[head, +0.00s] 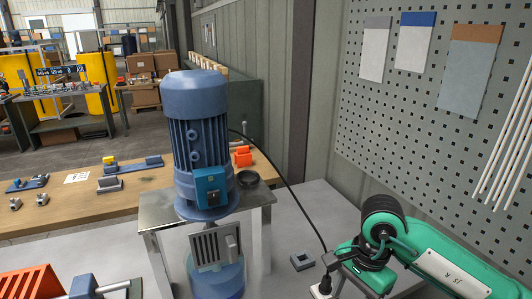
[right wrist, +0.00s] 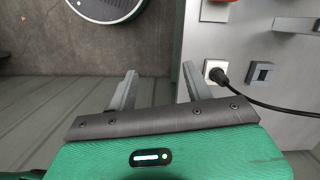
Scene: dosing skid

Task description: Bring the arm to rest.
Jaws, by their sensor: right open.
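My right arm (head: 430,262), green with black joints, reaches in from the lower right of the head view. In the right wrist view my right gripper (right wrist: 160,84) is open, its two grey fingers wide apart with nothing between them. A black plug (right wrist: 218,76) sits in a white socket (right wrist: 208,66) just beyond the right finger. The fingers look apart from the plug, though the gap in depth is hard to judge. Its black cable (right wrist: 280,106) runs to the right. In the head view the cable (head: 303,205) leads up behind the blue motor. My left gripper is not in view.
The blue pump motor (head: 200,140) stands on a metal stand (head: 155,212) in mid-view. A small grey square fixture (head: 302,261) lies on the grey surface near my right arm. A perforated panel (head: 430,125) rises on the right. A wooden bench (head: 135,190) is behind.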

